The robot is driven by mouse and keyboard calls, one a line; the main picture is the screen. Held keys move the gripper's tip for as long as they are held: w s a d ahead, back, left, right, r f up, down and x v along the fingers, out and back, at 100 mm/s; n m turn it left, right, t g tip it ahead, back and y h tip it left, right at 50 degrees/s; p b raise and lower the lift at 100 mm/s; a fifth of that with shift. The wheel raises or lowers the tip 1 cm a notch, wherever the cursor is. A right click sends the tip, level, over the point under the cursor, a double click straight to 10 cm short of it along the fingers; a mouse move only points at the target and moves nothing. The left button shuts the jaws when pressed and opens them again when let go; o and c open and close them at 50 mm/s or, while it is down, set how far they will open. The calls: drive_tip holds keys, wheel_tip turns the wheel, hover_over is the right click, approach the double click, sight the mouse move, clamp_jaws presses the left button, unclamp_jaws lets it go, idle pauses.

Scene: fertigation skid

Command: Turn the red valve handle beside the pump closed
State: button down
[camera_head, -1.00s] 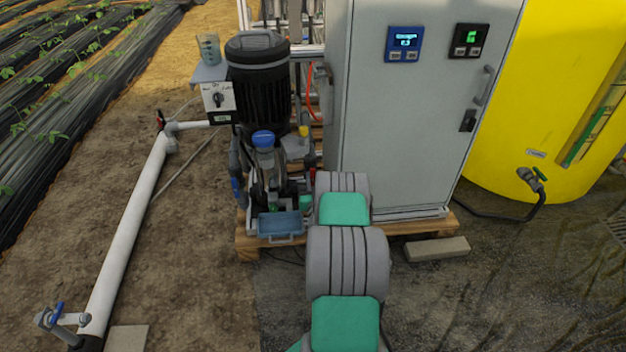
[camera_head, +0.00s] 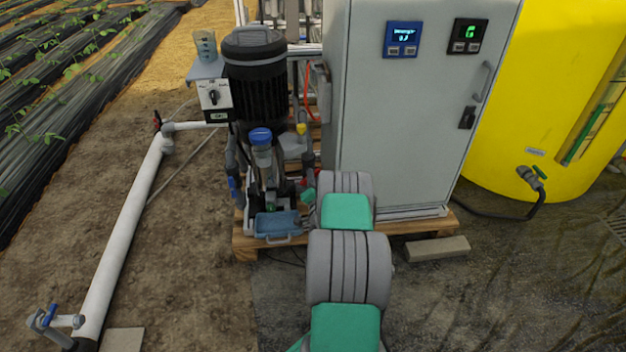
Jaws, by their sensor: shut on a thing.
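The black-topped pump (camera_head: 257,85) stands upright on the skid, left of the grey cabinet. A small patch of the red valve handle (camera_head: 304,184) shows low at the pump's right, just beyond the end of my arm. My gripper (camera_head: 308,192) is at this red handle and is shut on it; my own arm links cover most of the fingers and the valve body. The handle's exact angle cannot be told.
The grey cabinet (camera_head: 405,130) stands close to the right of my arm. A blue-capped filter (camera_head: 261,150) and a blue tray (camera_head: 277,224) are to the left. Another red-handled valve (camera_head: 157,122) sits on the white pipe (camera_head: 125,235). A yellow tank (camera_head: 540,90) is at right.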

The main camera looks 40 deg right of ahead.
drive_tip(key=shift+s+d+f+m, duration=0.1)
drive_tip(key=shift+f+m, duration=0.05)
drive_tip(key=shift+m, duration=1.3)
drive_tip(key=shift+w+a+f+m, duration=0.1)
drive_tip(key=shift+f+m, duration=0.05)
drive_tip(key=shift+m, duration=1.25)
drive_tip(key=shift+s+d+f+m, duration=0.1)
drive_tip(key=shift+f+m, duration=0.05)
drive_tip(key=shift+m, duration=1.3)
drive_tip(key=c, duration=1.4)
unclamp_jaws()
drive_tip(key=shift+o, duration=0.2)
drive_tip(key=v, duration=0.7)
drive_tip(key=shift+s+a+p, duration=0.25)
drive_tip(key=shift+s+p, duration=0.1)
drive_tip(key=shift+p, duration=0.05)
